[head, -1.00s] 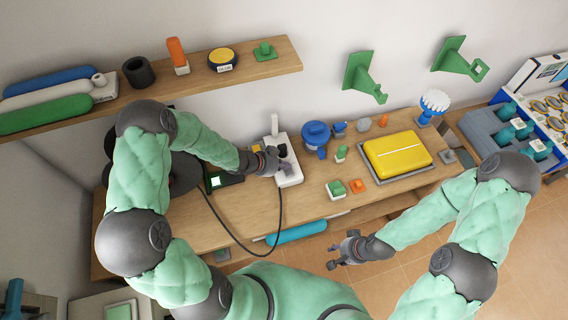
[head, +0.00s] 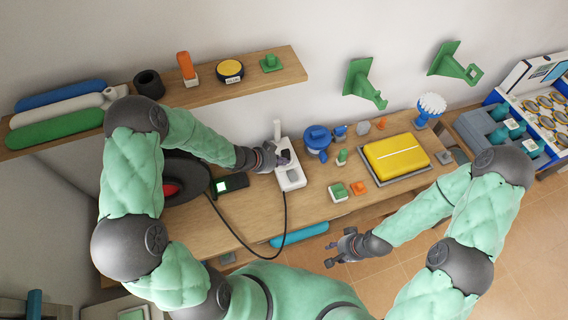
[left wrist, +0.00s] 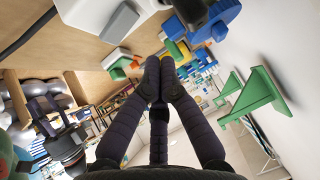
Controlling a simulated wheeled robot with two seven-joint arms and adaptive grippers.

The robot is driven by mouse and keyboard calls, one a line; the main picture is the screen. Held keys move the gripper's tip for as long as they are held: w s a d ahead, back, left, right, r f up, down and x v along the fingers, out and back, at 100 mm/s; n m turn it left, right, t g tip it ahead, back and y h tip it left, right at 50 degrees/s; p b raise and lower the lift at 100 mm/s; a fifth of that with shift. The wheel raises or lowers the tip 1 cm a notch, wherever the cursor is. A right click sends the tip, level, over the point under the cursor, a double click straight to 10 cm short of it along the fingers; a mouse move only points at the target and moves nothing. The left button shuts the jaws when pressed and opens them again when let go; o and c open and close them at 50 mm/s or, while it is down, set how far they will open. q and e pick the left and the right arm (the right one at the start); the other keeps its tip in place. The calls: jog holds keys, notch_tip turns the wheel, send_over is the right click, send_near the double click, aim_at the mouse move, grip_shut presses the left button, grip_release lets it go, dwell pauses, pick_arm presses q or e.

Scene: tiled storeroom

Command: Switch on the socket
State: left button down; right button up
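The socket (head: 292,178) is a white block on the wooden bench, with a dark plug in its far part and a black cable running from it. A greyish switch-like patch shows on its near part. It appears in the left wrist view as a white body with a grey raised piece (left wrist: 120,22). My left gripper (head: 282,157) is over the far left part of the socket; contact cannot be told. In the left wrist view its fingertips (left wrist: 159,62) are together with nothing seen between them. My right gripper (head: 338,250) is open and empty, in front of the bench.
A blue pot-like object (head: 317,139), small green and orange blocks and a yellow case (head: 396,155) stand right of the socket. A black device with a lit screen (head: 229,184) lies left. A wall shelf (head: 210,93) hangs above. Green hooks (head: 362,83) jut from the wall.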

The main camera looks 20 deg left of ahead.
pick_arm(q)
jog(key=s+a+r+p, duration=0.2)
jog(key=a+r, duration=0.2)
jog(key=r, duration=0.1)
jog(key=shift+a+r, duration=0.15)
jog(key=shift+a, duration=0.1)
pick_arm(e)
jog(key=v, duration=0.2)
jog(key=shift+w+a+r, duration=0.1)
jog(key=shift+r, duration=0.2)
pick_arm(q)
jog(key=shift+s, duration=0.1)
